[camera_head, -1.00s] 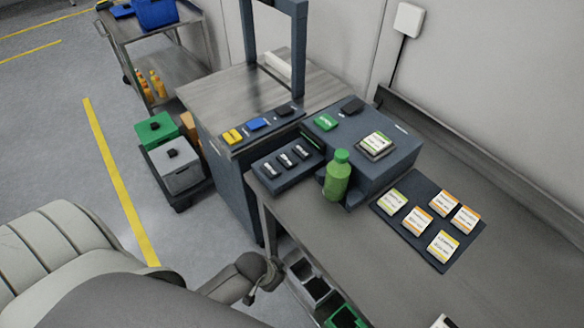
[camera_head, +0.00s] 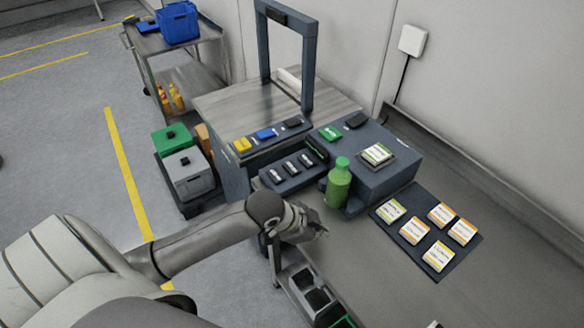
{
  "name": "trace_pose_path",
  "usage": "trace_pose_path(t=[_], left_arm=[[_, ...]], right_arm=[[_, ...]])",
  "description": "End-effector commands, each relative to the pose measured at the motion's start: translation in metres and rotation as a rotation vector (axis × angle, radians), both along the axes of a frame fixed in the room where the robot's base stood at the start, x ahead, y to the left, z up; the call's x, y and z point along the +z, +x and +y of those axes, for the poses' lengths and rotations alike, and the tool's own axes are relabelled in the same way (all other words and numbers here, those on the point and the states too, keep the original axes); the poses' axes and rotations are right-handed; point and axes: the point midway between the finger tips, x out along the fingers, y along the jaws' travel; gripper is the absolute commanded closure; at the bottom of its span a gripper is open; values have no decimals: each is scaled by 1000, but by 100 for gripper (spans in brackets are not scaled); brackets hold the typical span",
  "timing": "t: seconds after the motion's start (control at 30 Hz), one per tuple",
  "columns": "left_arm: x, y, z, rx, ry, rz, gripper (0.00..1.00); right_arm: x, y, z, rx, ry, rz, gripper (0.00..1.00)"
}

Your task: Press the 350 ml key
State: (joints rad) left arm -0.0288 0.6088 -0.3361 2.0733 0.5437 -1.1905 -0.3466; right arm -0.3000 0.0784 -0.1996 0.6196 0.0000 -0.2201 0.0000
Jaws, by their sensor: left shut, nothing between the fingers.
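The piston filler (camera_head: 385,170) is a dark blue-grey box on the bench. A low panel on its left side carries three dark keys with pale labels: a left one (camera_head: 276,175), a middle one (camera_head: 291,167) and a right one (camera_head: 306,160). The lettering is too small to read, so I cannot tell which is 350 ml. My left gripper (camera_head: 318,233) is shut and empty, in front of the key panel and apart from it, near the bench's front edge. My right gripper is out of view.
A green bottle (camera_head: 339,183) stands upright at the filler's front, right of the keys. A dark mat (camera_head: 440,220) with several labelled cards lies to the right. A strip with yellow, blue and black buttons (camera_head: 266,134) and a frame (camera_head: 308,60) stand behind the keys.

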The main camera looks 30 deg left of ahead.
Motion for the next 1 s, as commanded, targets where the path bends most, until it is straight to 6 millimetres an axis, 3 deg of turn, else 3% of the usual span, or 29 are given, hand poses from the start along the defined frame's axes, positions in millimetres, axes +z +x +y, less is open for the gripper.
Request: trace_pose_path(t=[0.03, 0.2, 0.43, 0.7, 1.0], left_arm=[[7, 18, 13, -28, 24, -28, 100], [37, 73, 57, -102, 71, -114, 100], [85, 126, 121, -114, 119, -212, 100], [123, 153, 164, -95, 146, -280, 100], [128, 155, 170, -90, 147, -289, 100]], right_arm=[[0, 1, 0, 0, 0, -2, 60], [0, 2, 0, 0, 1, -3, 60], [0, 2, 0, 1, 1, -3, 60], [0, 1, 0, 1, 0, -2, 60], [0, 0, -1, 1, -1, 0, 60]])
